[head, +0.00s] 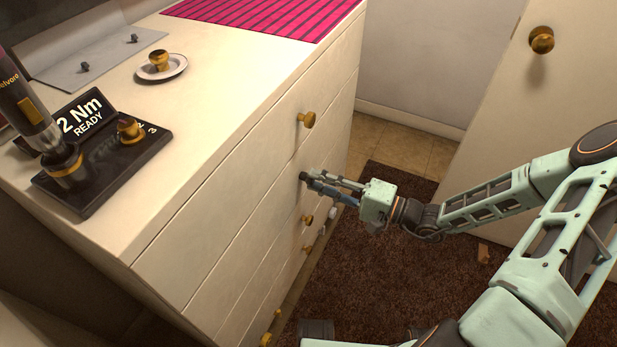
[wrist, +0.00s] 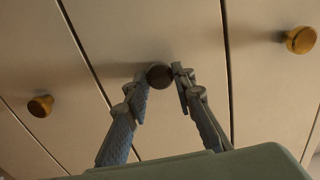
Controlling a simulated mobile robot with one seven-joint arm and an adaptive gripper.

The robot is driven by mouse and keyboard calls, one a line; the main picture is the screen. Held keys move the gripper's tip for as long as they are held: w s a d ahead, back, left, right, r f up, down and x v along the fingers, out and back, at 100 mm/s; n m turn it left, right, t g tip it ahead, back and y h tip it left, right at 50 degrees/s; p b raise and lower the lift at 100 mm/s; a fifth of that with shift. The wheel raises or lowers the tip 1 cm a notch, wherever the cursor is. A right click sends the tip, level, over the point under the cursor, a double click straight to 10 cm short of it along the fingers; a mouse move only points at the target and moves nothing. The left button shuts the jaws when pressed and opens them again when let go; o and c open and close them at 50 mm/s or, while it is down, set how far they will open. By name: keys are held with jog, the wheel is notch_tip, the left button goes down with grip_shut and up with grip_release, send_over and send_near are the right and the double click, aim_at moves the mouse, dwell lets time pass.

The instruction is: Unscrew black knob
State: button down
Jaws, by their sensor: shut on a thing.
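The black knob (wrist: 159,75) is on a drawer front of the white dresser (head: 262,190). In the wrist view it sits between the fingertips of my gripper (wrist: 158,82), which is shut on it from both sides. In the head view my gripper (head: 312,180) reaches the dresser front from the right. The knob (head: 303,176) shows there as a small dark spot at the fingertips, largely hidden by them.
Brass knobs are on neighbouring drawers, one above (head: 306,119) and one below (head: 308,220). A black driver stand (head: 100,190), a small plate (head: 178,70) and a pink striped cloth (head: 262,14) are on top. A door (head: 520,110) stands at right; brown carpet lies below.

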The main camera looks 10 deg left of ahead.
jog(key=shift+w, duration=0.15)
jog(key=shift+n+b, duration=1.35)
jog(key=shift+n, duration=1.15)
jog(key=c, duration=2)
grip_release()
jog(key=shift+o, duration=0.2)
jog(key=shift+d, duration=0.1)
jog(key=v, duration=0.3)
jog(key=shift+o, duration=0.3)
